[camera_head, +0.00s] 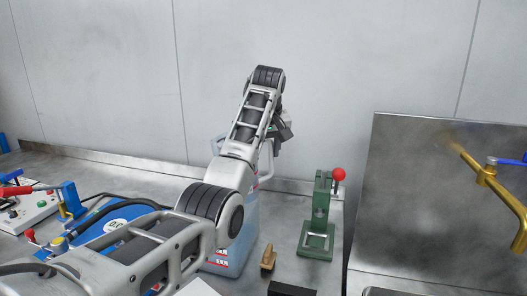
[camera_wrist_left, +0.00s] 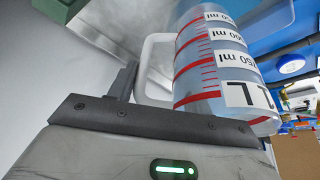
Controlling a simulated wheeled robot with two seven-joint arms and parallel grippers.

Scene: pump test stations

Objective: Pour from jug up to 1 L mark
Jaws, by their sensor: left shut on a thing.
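My left gripper (camera_head: 283,131) is shut at the far end of my left arm, high over the bench. In the left wrist view a clear jug (camera_wrist_left: 209,65) with a red scale, ml labels and a "1 L" mark is close to my gripper. Its white handle (camera_wrist_left: 152,62) is beside the one finger I see, and my gripper is shut on it. The exact grip is hidden. In the head view a pale blue see-through vessel (camera_head: 245,225) with red labels is mostly behind my arm; I cannot tell whether it is the same jug. No liquid level can be read. My right gripper is out of view.
A green stand (camera_head: 318,220) with a red ball knob (camera_head: 338,174) is right of my arm. A small tan piece (camera_head: 268,257) is in front of it. A metal panel (camera_head: 420,210) with a brass pipe (camera_head: 478,170) is at right. Blue pump equipment (camera_head: 95,228) fills the left.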

